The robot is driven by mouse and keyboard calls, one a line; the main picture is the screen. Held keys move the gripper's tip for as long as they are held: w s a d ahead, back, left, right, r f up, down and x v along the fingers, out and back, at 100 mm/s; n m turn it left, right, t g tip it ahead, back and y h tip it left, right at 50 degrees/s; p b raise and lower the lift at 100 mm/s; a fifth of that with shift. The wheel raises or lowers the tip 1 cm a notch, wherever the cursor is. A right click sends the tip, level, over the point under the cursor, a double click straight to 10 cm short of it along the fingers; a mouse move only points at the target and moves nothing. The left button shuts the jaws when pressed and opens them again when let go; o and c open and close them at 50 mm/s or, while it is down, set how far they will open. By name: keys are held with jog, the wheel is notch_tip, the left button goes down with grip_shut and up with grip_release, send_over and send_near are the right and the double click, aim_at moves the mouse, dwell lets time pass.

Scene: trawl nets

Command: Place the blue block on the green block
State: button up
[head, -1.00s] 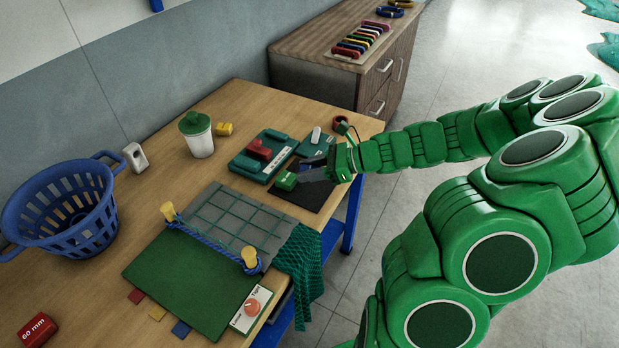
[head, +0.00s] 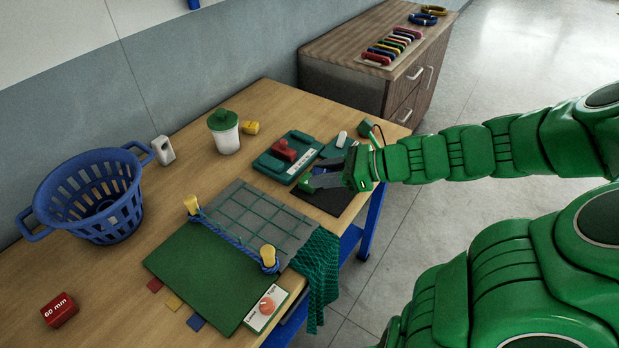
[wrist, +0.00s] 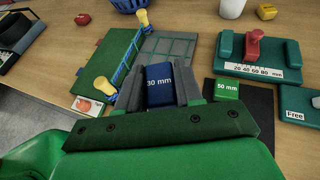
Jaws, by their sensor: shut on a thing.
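In the wrist view the blue block (wrist: 159,86), marked 30 mm, sits between the two fingers of my gripper (wrist: 160,88), which is shut on it. The green block (wrist: 227,90), marked 50 mm, stands on a dark mat (wrist: 252,101), just right of my gripper's right finger in that view. In the head view my gripper (head: 322,178) is over the dark mat (head: 334,200), and the green block (head: 303,183) shows partly behind a finger. The blue block is hidden or not clear in the head view. The height of the blue block above the mat is hard to judge.
A teal gauge with a red slider (head: 285,150) stands close behind the mat. A grey grid board (head: 250,222), a green mat (head: 205,272) and two yellow posts with rope lie to the left. A blue basket (head: 88,200) and a red 60 mm block (head: 60,310) are further left.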

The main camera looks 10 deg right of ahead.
jog(key=shift+w+a+f, duration=0.1)
jog(key=shift+w+f, duration=1.55)
jog(key=shift+w, duration=0.65)
jog(key=shift+w+a+f, duration=0.1)
jog(key=shift+w+f, duration=1.5)
jog(key=shift+w, duration=0.7)
jog(key=shift+w+a+f, duration=0.1)
jog(key=shift+w+f, duration=1.55)
jog(key=shift+w, duration=0.65)
jog(key=shift+f, duration=1.6)
jog(key=o, duration=1)
jog(key=shift+f, duration=0.1)
